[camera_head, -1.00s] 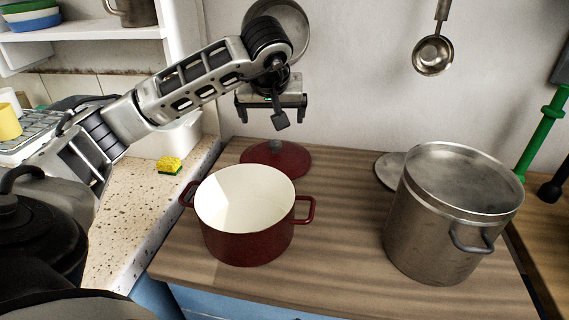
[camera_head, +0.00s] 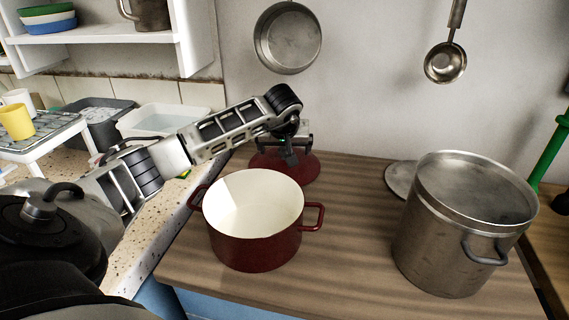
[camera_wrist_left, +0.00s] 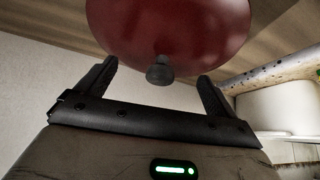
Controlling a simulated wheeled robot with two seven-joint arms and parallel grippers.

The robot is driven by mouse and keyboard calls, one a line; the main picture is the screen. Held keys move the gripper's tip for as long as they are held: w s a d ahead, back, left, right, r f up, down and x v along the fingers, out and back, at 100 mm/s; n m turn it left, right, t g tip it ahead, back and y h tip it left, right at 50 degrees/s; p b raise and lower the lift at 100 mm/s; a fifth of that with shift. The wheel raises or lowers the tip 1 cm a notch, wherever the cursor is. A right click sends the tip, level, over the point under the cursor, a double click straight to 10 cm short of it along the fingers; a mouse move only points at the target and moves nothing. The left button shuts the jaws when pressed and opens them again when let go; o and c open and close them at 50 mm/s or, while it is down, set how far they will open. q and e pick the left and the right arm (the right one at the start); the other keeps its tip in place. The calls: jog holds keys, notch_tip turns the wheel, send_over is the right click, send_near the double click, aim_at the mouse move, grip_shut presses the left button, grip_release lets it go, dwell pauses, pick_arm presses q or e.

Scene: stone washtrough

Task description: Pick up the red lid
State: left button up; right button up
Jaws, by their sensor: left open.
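The red lid (camera_head: 303,169) lies on the wooden counter behind the red pot (camera_head: 253,243), partly hidden by my left gripper (camera_head: 288,150) in the head view. In the left wrist view the lid (camera_wrist_left: 168,25) fills the top, with its dark knob (camera_wrist_left: 159,71) between the two fingers. My left gripper (camera_wrist_left: 157,80) is open and its fingers are spread on either side of the knob, not touching it. The red pot is open, white inside and looks empty. My right gripper is not in view.
A large steel pot (camera_head: 455,235) stands at the right, with a grey lid (camera_head: 399,178) behind it. A pan (camera_head: 288,38) and a ladle (camera_head: 445,62) hang on the wall. The counter between the two pots is clear.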

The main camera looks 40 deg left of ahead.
pick_arm(q)
jog(key=shift+x, duration=0.85)
jog(key=shift+s, duration=0.1)
jog(key=c, duration=1.7)
jog(key=shift+d, duration=0.1)
jog(key=c, duration=0.3)
jog(key=shift+f, duration=0.1)
jog(key=shift+c, duration=0.2)
